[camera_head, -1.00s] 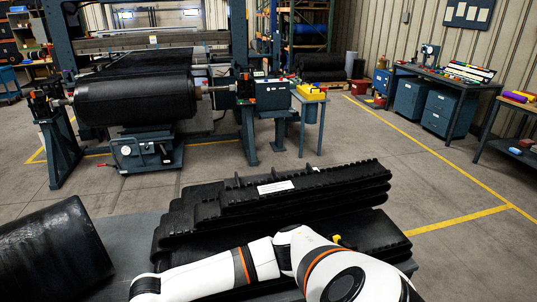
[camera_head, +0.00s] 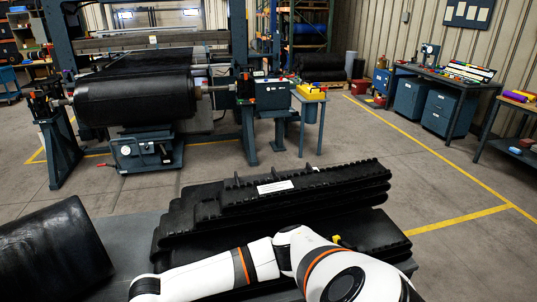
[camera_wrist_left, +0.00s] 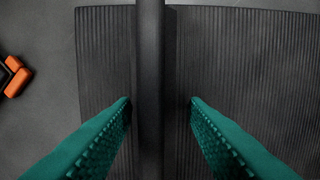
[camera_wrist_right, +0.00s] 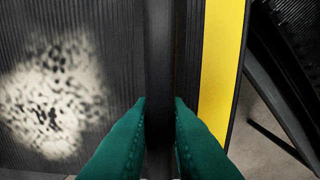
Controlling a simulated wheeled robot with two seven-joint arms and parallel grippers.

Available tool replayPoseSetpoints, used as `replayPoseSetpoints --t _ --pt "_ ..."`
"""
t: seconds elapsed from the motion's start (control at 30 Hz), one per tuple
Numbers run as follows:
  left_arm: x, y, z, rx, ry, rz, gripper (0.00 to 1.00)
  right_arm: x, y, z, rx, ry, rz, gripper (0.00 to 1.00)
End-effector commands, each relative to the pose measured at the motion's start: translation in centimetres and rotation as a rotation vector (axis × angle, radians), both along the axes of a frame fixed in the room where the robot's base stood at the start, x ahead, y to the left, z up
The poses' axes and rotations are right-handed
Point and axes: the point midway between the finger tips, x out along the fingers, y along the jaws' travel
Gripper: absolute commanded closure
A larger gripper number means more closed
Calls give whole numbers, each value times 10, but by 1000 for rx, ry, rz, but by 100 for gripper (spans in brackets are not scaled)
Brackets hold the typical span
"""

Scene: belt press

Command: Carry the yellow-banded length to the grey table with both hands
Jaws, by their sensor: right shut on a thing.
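In the right wrist view, a dark ribbed length (camera_wrist_right: 110,25) carries a bright yellow band (camera_wrist_right: 222,60). My right gripper (camera_wrist_right: 160,102) is shut on a black raised strip of it, left of the band. In the left wrist view, a dark ribbed sheet (camera_wrist_left: 240,60) has a black upright strip (camera_wrist_left: 151,60) along it. My left gripper (camera_wrist_left: 159,102) is open, with its green fingers on either side of that strip and gaps showing. In the head view, a small yellow bit (camera_head: 336,240) shows on the black stack (camera_head: 280,205); both grippers are hidden there.
A black roll (camera_head: 50,245) lies at the near left. The press (camera_head: 140,100) stands beyond, with a small table (camera_head: 312,100) beside it. A dark workbench (camera_head: 440,85) is at the right. Open floor (camera_head: 400,180) lies between. An orange-black object (camera_wrist_left: 14,78) lies at the left wrist view's edge.

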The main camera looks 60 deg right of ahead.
Motion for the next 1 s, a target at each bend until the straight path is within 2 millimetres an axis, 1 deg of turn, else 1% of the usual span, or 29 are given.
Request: replayPoseSetpoints --t 0.07,0.1,0.17,0.2,0.23,0.57,1.0 --pt "0 1 0 2 2 1 60 2 2 3 7 -5 3 100" --pt "-2 1 -3 5 8 2 60 0 1 1 4 0 3 79" --pt "-2 2 -3 5 8 2 60 0 0 0 3 0 2 69" --pt "-2 2 -3 6 7 2 60 0 0 0 2 0 2 63" --pt "-2 2 -3 6 7 2 60 0 0 0 1 0 1 60" --pt "-1 2 0 6 4 2 60 0 -2 2 -2 0 -1 60" --pt "-3 2 16 7 4 3 60 0 -2 23 -4 0 -1 60"
